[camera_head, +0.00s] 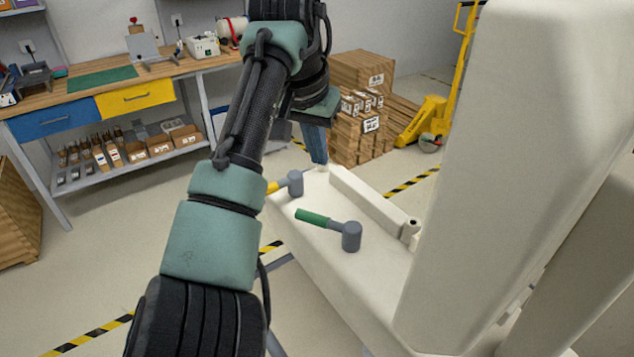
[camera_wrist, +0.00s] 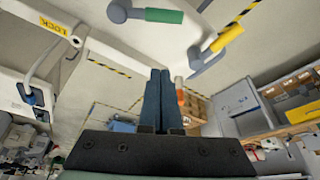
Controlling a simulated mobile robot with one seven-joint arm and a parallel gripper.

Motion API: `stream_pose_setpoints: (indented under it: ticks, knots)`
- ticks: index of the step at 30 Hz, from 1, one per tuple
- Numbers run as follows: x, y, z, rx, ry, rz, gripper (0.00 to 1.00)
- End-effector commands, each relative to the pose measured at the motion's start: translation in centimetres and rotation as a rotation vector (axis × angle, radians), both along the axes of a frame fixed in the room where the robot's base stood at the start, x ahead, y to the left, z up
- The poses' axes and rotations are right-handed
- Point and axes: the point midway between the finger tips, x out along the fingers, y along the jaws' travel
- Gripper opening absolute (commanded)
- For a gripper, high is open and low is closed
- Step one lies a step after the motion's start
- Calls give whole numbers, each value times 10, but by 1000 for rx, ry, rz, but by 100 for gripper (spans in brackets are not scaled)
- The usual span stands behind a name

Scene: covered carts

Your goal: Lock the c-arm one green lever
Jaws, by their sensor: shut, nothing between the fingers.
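The green lever (camera_head: 312,217) sits on top of the white covered cart (camera_head: 310,247), its grey hub at the right end and its green grip pointing left. It also shows at the top of the wrist view (camera_wrist: 164,16). A second lever with a yellow grip (camera_head: 273,187) stands farther back; it is to the right of the green one in the wrist view (camera_wrist: 228,38). My gripper (camera_head: 318,158) is above the far end of the cart, beyond both levers and apart from the green one. Its blue fingers (camera_wrist: 160,75) are together and empty.
A tall white panel (camera_head: 530,130) of the cart rises on the right. A yellow LOCK label (camera_wrist: 54,27) shows in the wrist view. A workbench (camera_head: 120,80) stands back left, stacked boxes (camera_head: 365,110) and a yellow pallet jack (camera_head: 430,115) behind. Open floor lies left.

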Motion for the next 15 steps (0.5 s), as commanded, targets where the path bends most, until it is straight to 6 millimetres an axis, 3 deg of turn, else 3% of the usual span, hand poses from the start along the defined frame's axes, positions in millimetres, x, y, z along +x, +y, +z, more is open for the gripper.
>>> stream_pose_setpoints:
  ticks: [15]
  knots:
    - [28, -13, -85, 0, 5, 0, 0]
